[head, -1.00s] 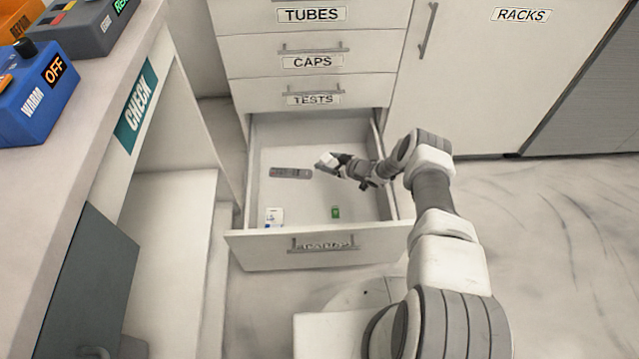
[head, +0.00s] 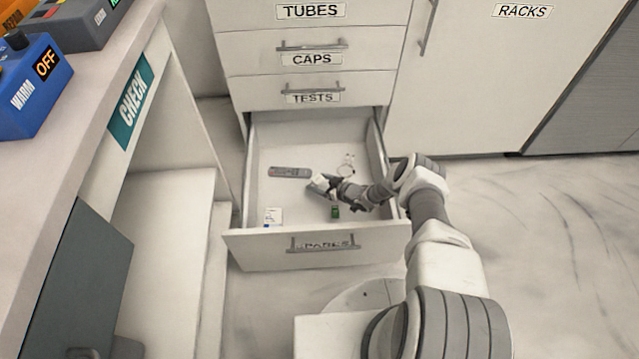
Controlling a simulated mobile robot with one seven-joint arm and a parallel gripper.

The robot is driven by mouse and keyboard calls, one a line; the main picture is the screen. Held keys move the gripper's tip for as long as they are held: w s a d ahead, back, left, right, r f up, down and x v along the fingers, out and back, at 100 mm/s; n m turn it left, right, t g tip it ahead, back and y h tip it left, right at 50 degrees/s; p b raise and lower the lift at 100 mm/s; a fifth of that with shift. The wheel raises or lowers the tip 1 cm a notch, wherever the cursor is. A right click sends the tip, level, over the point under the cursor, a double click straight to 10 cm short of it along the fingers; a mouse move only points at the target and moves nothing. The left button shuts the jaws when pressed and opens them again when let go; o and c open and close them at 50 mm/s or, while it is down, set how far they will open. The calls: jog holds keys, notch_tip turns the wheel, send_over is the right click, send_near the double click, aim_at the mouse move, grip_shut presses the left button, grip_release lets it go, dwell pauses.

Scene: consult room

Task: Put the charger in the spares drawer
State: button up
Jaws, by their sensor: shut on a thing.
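The spares drawer (head: 255,240) is pulled open at the bottom of the cabinet, its label partly covered by its handle. My gripper (head: 324,183) is inside the drawer's outline, near its middle. It is shut on a small white block, which I take to be the charger (head: 319,180). I cannot tell whether the charger touches the drawer floor.
In the drawer lie a grey remote (head: 290,172), a white looped cable (head: 347,166), a white-and-blue item (head: 273,216) and a small green item (head: 335,212). The tests drawer (head: 250,92) above is shut. The desk (head: 120,60) stands at left.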

jog(key=shift+f, duration=0.6)
jog(key=o, duration=1.2)
jog(key=shift+o, duration=0.2)
jog(key=shift+r, duration=0.1)
jog(key=shift+r, duration=0.55)
jog(key=p+v, duration=0.3)
jog(key=v, duration=0.4)
jog(key=shift+s+d+p, duration=0.15)
jog(key=shift+p, duration=0.15)
jog(key=shift+r, duration=0.1)
